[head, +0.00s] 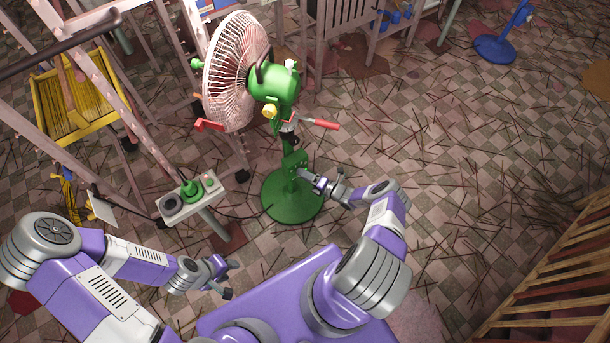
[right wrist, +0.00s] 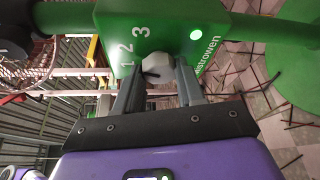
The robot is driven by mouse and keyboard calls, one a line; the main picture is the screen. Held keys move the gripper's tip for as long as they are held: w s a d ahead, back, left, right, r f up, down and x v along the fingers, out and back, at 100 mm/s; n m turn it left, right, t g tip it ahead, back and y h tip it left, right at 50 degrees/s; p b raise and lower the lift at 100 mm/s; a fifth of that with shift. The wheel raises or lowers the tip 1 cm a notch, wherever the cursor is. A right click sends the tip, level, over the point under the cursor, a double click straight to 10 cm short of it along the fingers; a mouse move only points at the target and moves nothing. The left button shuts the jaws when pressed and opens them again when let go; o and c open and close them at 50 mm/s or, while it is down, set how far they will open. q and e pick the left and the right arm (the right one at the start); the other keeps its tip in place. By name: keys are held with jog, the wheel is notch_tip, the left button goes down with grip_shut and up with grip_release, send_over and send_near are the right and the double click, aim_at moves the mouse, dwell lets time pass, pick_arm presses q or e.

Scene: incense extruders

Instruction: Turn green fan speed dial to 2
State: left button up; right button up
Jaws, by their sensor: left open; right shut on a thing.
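The green fan (head: 272,88) with its white cage stands upright on a round green base (head: 290,203). Its green control box (head: 295,158) is low on the pole. In the right wrist view the box (right wrist: 165,25) shows numbers 1, 2, 3 and a lit round light. A pale grey dial (right wrist: 158,64) sits below the numbers, with a dark mark at its lower left; I cannot tell which number it is set to. My right gripper (head: 309,177) is shut on the dial, one finger on each side. My left gripper (head: 226,272) is open and empty, away from the fan.
A small stand (head: 205,200) with green and dark round parts is left of the fan base. A yellow rack (head: 75,100) and pale metal frames fill the left. Wooden slats (head: 560,265) are at lower right. The tiled floor right of the fan is open, strewn with thin sticks.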

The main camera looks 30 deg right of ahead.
jog(key=o, duration=1)
jog(key=shift+o, duration=0.2)
jog(key=shift+s, duration=0.1)
jog(key=p+v, duration=0.1)
jog(key=v, duration=0.6)
jog(key=shift+s, duration=0.2)
jog(key=shift+d, duration=0.1)
